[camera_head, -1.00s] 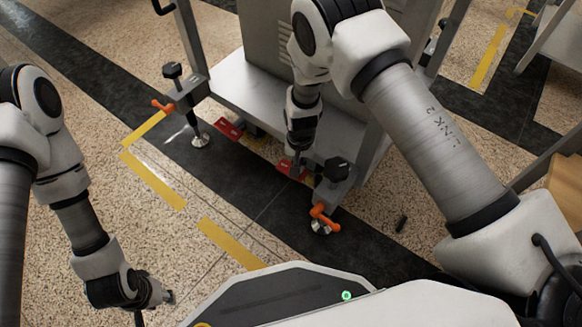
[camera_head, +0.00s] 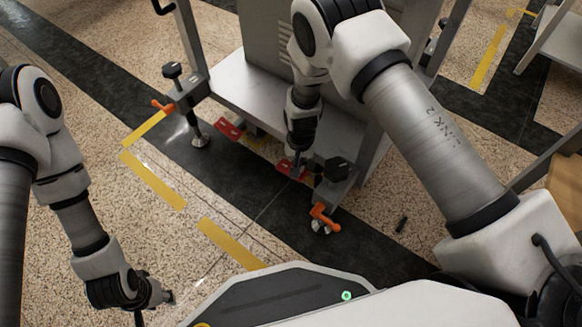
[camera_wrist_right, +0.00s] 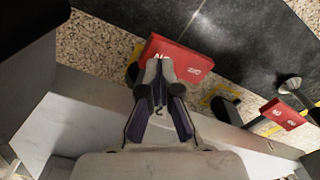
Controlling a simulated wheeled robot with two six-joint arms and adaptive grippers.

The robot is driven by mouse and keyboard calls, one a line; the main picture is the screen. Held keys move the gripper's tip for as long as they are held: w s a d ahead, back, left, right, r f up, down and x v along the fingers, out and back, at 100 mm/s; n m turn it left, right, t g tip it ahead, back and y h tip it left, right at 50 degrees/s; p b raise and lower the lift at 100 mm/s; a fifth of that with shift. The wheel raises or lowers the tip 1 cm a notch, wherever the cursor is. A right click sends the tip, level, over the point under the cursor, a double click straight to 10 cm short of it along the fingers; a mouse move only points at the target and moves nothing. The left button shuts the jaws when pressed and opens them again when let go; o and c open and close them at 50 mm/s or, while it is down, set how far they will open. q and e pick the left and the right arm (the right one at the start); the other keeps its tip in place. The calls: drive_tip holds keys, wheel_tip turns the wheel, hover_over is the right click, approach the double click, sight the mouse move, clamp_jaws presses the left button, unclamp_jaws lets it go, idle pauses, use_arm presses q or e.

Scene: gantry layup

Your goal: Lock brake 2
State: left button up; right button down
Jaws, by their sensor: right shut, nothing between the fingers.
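Two red brake pedals are low on the cart's near side. The nearer pedal (camera_head: 285,169) is partly hidden by my right gripper (camera_head: 298,168) in the head view. In the right wrist view the same pedal (camera_wrist_right: 183,57) carries a white marking too small to read surely. My right gripper (camera_wrist_right: 159,70) is shut and empty, with its tips at the pedal's edge; I cannot tell if they touch. The other pedal (camera_head: 228,129) is farther left, and shows at the right of the wrist view (camera_wrist_right: 284,114). My left gripper (camera_head: 166,297) hangs over the floor, far from both.
The grey cart (camera_head: 243,82) stands over the pedals. Levelling feet with orange handles stand at its left corner (camera_head: 163,106) and near corner (camera_head: 323,215). Yellow tape (camera_head: 152,180) marks the floor. The speckled floor left of the cart is clear.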

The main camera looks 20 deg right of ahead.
drive_tip(key=shift+f+b, duration=0.8)
drive_tip(key=shift+f, duration=0.45)
idle(0.3)
wheel_tip(320, 180, up, 7)
drive_tip(key=p, duration=0.7)
idle(0.4)
